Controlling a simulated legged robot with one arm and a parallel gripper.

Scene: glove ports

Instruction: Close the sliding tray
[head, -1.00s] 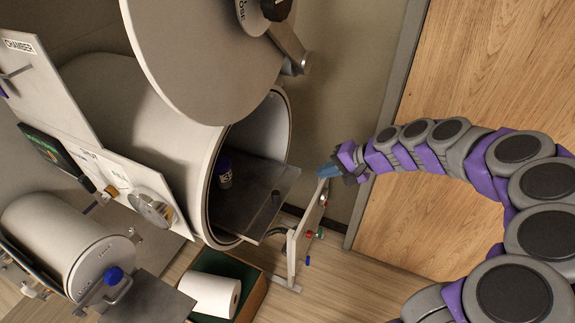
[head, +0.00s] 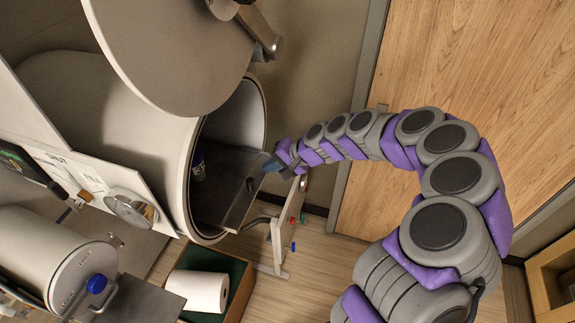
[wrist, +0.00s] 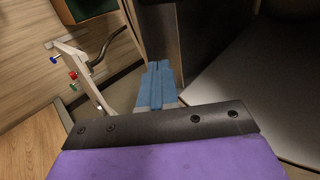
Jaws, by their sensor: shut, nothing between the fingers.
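The dark grey sliding tray (head: 232,198) sticks out of the mouth of the large pale cylindrical chamber (head: 120,90). A small dark bottle with a white label (head: 198,166) stands on its inner part. My gripper (head: 271,165) has blue fingers and is at the tray's outer end, overlapping its far corner in the head view. In the wrist view my fingers (wrist: 156,86) are together and empty, pointing at the dark tray (wrist: 160,45). I cannot tell whether they touch it.
The round chamber door (head: 170,50) hangs open above the tray. A pale stand with coloured knobs (head: 288,222) is below my gripper. A green-lined box with a white roll (head: 198,290) sits on the floor. A smaller cylinder (head: 60,260) is at lower left.

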